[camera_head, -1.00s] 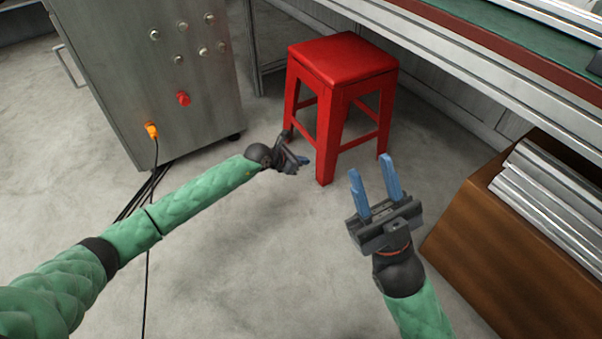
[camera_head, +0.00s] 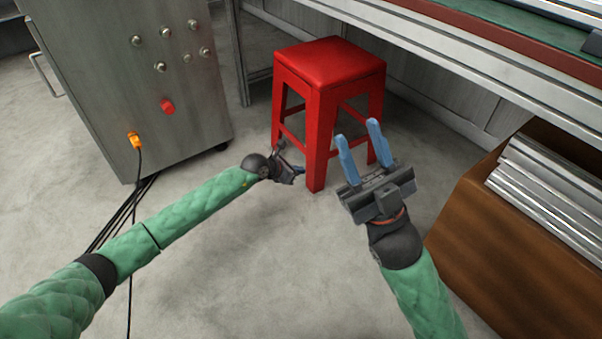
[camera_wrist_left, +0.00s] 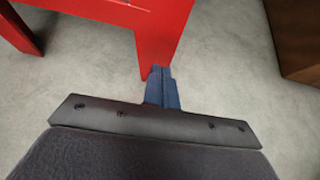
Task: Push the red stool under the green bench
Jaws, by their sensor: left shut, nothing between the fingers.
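The red stool (camera_head: 330,62) stands upright on the floor in the head view, in front of the green-topped bench (camera_head: 500,20), with its seat near the bench's front edge. In the left wrist view a red leg of the stool (camera_wrist_left: 160,35) shows just beyond my fingers. My left gripper (camera_head: 297,172) is beside the stool's near leg, low down. Its blue fingers (camera_wrist_left: 161,86) are together with nothing between them; whether they touch the leg I cannot tell. My right gripper (camera_head: 360,146) is open and empty, to the right of the near leg.
A grey metal cabinet (camera_head: 130,80) with knobs and a red button stands at the left, with black cables (camera_head: 120,215) on the floor. A brown box (camera_head: 520,240) holding metal bars (camera_head: 550,195) stands at the right. The floor in front of the stool is clear.

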